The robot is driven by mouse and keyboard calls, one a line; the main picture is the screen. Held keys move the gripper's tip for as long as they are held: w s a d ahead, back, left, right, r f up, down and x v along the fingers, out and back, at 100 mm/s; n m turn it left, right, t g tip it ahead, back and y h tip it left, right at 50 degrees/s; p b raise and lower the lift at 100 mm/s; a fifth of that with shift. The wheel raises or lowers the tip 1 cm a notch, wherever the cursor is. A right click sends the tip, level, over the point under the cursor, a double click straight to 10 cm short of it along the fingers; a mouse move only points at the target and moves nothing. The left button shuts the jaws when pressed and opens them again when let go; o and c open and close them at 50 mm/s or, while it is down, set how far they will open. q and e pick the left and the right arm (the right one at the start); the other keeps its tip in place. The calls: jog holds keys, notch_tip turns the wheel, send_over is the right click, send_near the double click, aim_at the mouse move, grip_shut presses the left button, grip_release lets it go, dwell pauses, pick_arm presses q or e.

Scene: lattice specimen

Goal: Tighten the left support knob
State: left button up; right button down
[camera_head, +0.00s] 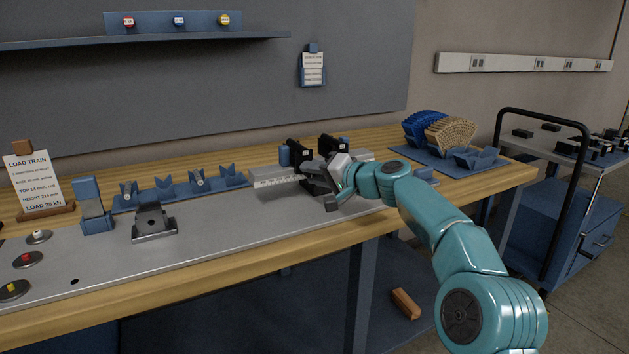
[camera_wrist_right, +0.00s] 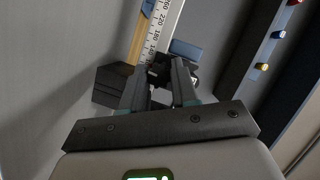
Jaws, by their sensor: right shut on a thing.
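My right gripper (camera_head: 326,182) reaches in from the right over the bench, at the two black supports on the silver ruled rail. The left support (camera_head: 299,154) stands just beyond the jaws, and the right support (camera_head: 327,146) is partly hidden by my gripper. In the right wrist view, the jaws (camera_wrist_right: 159,80) close around a small dark knob (camera_wrist_right: 158,71) beside the ruled rail (camera_wrist_right: 157,38). The knob is dark and small there, so its turn angle cannot be read. It is hidden in the head view. My left gripper is not in view.
The bench holds a load card (camera_head: 33,183), a dark metal block (camera_head: 154,222), a blue rack (camera_head: 180,190) of fixtures and several coloured buttons at left. A blue mat (camera_head: 478,160) with lattice pieces lies at right. A cart (camera_head: 565,140) stands beyond. The front metal strip is largely clear.

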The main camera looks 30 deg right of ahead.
jog(key=shift+f+m+t+y+b, duration=0.1)
jog(key=shift+m+t+y+b, duration=0.4)
jog(key=shift+m+b, duration=0.5)
jog(key=shift+m, duration=0.3)
jog(key=c, duration=0.8)
grip_release()
jog(key=shift+c, duration=0.2)
jog(key=b+v, duration=0.1)
jog(key=v, duration=0.4)
jog(key=shift+d+f+b, duration=0.1)
jog(key=shift+b, duration=0.25)
jog(key=b+v, duration=0.1)
jog(key=v, duration=1)
jog(key=shift+s, duration=0.15)
